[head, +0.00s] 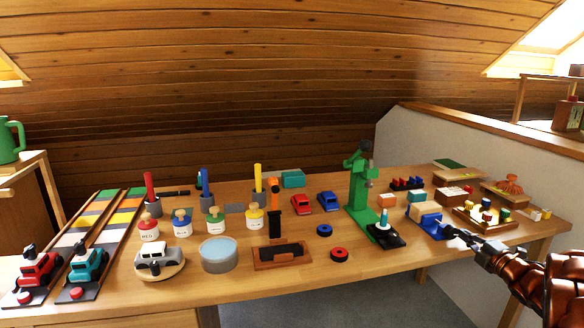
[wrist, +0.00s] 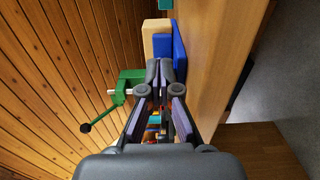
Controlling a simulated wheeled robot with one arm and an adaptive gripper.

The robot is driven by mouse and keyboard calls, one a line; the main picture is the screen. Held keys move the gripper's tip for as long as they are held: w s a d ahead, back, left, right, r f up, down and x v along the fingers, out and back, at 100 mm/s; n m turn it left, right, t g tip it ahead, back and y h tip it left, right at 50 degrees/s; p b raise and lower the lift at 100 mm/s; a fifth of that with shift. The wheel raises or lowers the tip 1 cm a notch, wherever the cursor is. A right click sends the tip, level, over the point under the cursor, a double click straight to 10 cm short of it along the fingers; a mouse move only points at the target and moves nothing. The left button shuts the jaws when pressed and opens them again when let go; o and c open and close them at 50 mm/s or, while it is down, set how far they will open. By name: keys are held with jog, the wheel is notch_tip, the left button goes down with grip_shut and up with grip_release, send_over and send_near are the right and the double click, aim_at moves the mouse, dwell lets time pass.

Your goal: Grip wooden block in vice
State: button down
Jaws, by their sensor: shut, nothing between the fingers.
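The blue vice (head: 432,226) stands near the front edge of the bench at the right, and it also shows in the wrist view (wrist: 179,48). The tan wooden block (head: 424,209) is at the vice, just behind its blue front part; the wrist view shows it beside the blue part (wrist: 161,44). I cannot tell whether the vice jaws press on it. My gripper (head: 456,236) is just right of the vice, and its fingers (wrist: 166,72) are shut and empty, pointing at the vice. The fingertips hide part of the vice, and contact is unclear.
A green press (head: 360,190) stands left of the vice, with a dark-based cone (head: 384,234) between them. A tray of coloured pegs (head: 485,217) lies close behind my gripper.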

jog(key=shift+a+f+b, duration=0.2)
jog(key=shift+f+b, duration=0.5)
jog(key=shift+b, duration=0.5)
dwell(0.3)
jog(key=shift+d, duration=0.1)
jog(key=shift+d+f, duration=0.15)
jog(key=shift+d, duration=0.1)
jog(key=shift+b+v, duration=0.5)
jog(key=shift+v, duration=0.5)
jog(key=b+v, duration=0.1)
jog(key=v, duration=0.3)
jog(key=shift+d, duration=0.1)
